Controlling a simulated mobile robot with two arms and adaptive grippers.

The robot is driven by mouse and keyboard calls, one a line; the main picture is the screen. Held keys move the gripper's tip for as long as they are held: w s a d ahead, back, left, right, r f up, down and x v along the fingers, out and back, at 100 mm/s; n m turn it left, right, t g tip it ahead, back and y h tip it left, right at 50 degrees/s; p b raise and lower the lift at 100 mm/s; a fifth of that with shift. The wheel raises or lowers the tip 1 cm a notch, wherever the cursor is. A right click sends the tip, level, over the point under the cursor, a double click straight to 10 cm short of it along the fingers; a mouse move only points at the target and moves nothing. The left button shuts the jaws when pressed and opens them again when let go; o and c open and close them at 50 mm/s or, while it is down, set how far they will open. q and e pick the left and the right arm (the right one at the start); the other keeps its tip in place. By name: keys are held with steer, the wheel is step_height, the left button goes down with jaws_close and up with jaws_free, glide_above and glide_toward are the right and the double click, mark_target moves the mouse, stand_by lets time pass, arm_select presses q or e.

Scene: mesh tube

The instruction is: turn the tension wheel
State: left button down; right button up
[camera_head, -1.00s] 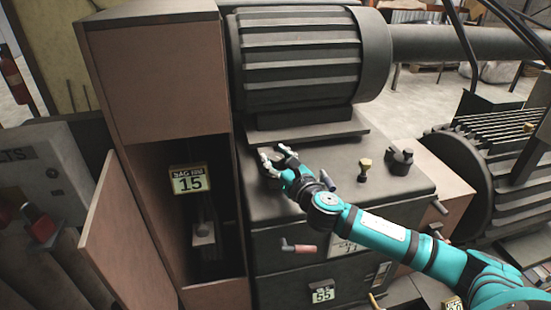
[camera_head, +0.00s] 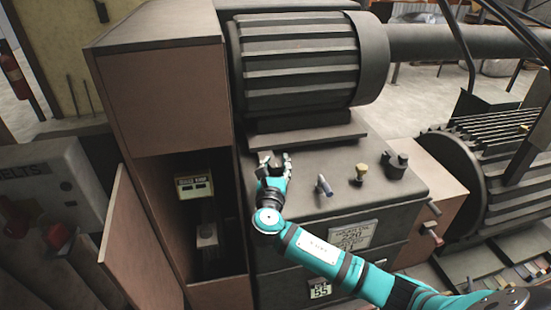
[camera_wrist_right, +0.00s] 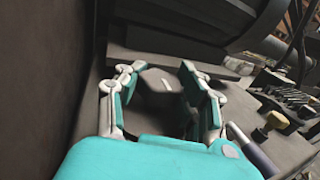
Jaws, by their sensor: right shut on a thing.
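The tension wheel appears to be the dark knob (camera_wrist_right: 160,86) with a small white mark on top, on the machine's flat top. It sits between the fingers of my right gripper (camera_wrist_right: 158,92) in the right wrist view. In the head view my right gripper (camera_head: 273,165) is shut on it at the left of the top, below the ribbed motor, and mostly hides it. A yellowish sign (camera_head: 194,185) is inside the open cabinet, too blurred to read.
The ribbed motor (camera_head: 300,75) is just behind. The cabinet door (camera_head: 135,250) hangs open at the left. A finned drum (camera_head: 455,185) is at the right.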

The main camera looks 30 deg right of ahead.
mark_target(273, 170)
steer(key=shift+m+g+h+p, duration=0.4)
steer(key=shift+m+g+h, duration=0.65)
steer(key=shift+h, duration=0.35)
steer(key=shift+f+m+g, duration=0.2)
steer(key=shift+m+g, duration=0.15)
steer(key=o, duration=1)
steer(key=shift+s+a+h, duration=0.1)
steer(key=shift+h, duration=0.2)
steer(key=shift+c, duration=0.2)
steer(key=shift+o, duration=1.3)
steer(key=shift+r, duration=0.2)
steer(key=v, duration=0.7)
steer(key=shift+s+a, duration=0.1)
steer(key=shift+a, duration=0.1)
